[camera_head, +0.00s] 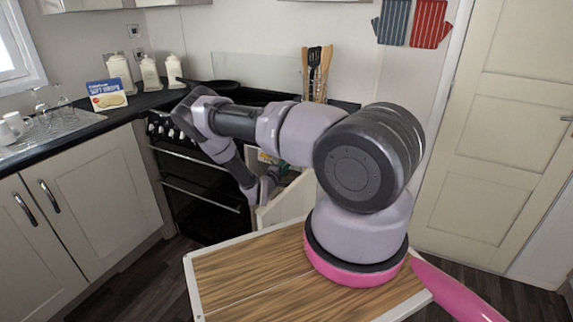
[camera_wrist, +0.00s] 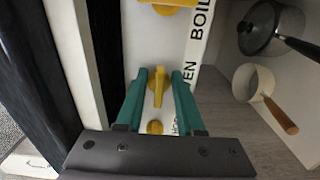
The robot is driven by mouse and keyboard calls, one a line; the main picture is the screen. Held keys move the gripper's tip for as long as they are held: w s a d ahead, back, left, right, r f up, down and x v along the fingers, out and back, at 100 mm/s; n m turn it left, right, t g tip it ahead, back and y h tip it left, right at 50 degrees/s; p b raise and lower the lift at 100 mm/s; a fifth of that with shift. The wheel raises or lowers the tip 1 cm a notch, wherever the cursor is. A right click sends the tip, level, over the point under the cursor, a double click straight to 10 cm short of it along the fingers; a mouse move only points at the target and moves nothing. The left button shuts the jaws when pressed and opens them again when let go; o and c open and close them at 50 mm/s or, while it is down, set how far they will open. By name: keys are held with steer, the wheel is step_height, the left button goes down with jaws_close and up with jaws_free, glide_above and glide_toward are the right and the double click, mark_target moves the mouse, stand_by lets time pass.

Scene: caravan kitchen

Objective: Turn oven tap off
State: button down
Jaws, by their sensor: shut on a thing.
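The oven tap is a yellow lever (camera_wrist: 158,86) on a white panel in the wrist view, beside lettering of which "VEN" shows. My gripper (camera_wrist: 160,76) has its two teal fingers on either side of this lever, shut on it. The lever lies roughly in line with the fingers. In the head view my gripper is low beside the oven, at the open cupboard, and its fingertips and the tap are hard to make out there.
Another yellow tap (camera_wrist: 172,9) sits farther along the panel by "BOIL" lettering. A dark pan (camera_wrist: 262,32) and a cream pan (camera_wrist: 245,84) with a wooden handle lie to the right. The black oven (camera_head: 205,190) and an open cupboard door (camera_head: 288,203) flank my arm.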

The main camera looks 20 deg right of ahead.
stand_by(0.3)
steer(key=c, duration=0.9)
jaws_free()
steer(key=v, duration=1.1)
